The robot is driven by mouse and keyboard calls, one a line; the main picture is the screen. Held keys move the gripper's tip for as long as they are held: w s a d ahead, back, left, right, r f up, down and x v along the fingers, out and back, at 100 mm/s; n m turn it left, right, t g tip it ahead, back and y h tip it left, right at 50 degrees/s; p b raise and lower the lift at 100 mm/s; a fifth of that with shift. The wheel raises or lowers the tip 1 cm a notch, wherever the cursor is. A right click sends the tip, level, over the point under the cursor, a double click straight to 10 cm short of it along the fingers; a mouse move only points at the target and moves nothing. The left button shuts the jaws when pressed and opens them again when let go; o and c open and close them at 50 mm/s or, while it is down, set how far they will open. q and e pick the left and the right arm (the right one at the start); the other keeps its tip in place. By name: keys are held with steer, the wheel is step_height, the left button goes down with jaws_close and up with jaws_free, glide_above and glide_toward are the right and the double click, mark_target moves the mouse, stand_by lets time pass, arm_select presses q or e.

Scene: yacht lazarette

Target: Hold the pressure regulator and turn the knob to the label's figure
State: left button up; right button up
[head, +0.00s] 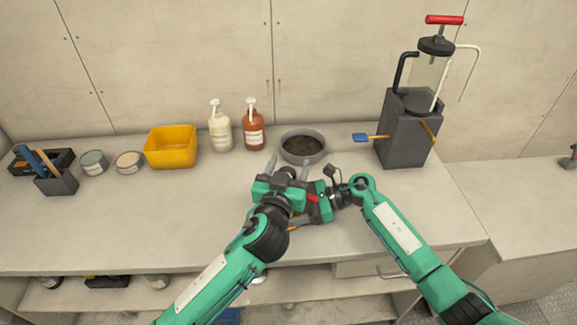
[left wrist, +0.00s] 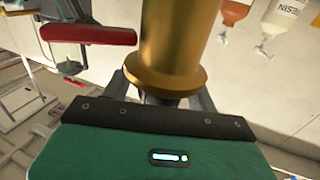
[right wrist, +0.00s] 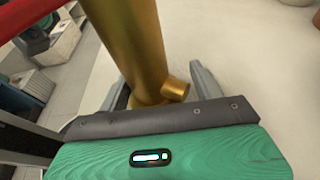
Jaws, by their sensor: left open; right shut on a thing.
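The pressure regulator shows as a brass cylinder with a flared rim (left wrist: 175,45) in the left wrist view. A brass body with a short side stub (right wrist: 135,45) fills the middle of the right wrist view. My right gripper (head: 318,203) is shut on the regulator above the bench. My left gripper (head: 288,168) is open, its fingers either side of the brass cylinder in its wrist view. A red bar (left wrist: 88,35) shows beside the cylinder. In the head view my grippers hide most of the regulator. I cannot read a label or the knob's setting.
A grey bowl (head: 303,147) stands just behind my grippers. Two pump bottles, white (head: 220,130) and brown (head: 253,128), and a yellow bin (head: 171,147) stand further left. A dark pump unit (head: 405,125) stands at right. The front-left bench is clear.

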arm_select(q)
steer(key=shift+c, duration=0.5)
steer(key=c, duration=0.9)
steer(key=shift+m+h, duration=0.4)
steer(key=m+g+h, duration=0.1)
steer(key=h, duration=0.1)
steer(key=m+g+h, duration=0.1)
steer(key=h, duration=0.1)
steer(key=shift+s+d+m, duration=0.1)
steer(key=shift+d+m, duration=0.1)
steer(key=shift+m, duration=0.2)
steer(key=m+g+h, duration=0.2)
steer(key=g+h, duration=0.1)
steer(key=shift+s+d+r+m+g, duration=0.1)
steer(key=shift+s+d+m+g, duration=0.05)
steer(key=shift+d+m+g, duration=0.2)
steer(key=shift+s+d+m+g+h, duration=0.1)
steer(key=shift+s+m+g+h, duration=0.05)
steer(key=shift+m+g+h, duration=0.75)
steer(key=shift+s+d+m+g+h, duration=0.15)
steer(key=shift+m+g+h, duration=0.45)
steer(key=shift+m+g, duration=0.4)
steer(key=shift+s+m+g+h, duration=0.15)
steer(key=shift+m+g+h, duration=0.35)
steer(key=shift+g, duration=0.75)
steer(key=shift+a+m+g, duration=0.15)
steer(key=shift+m+g, duration=0.4)
steer(key=shift+g, duration=0.15)
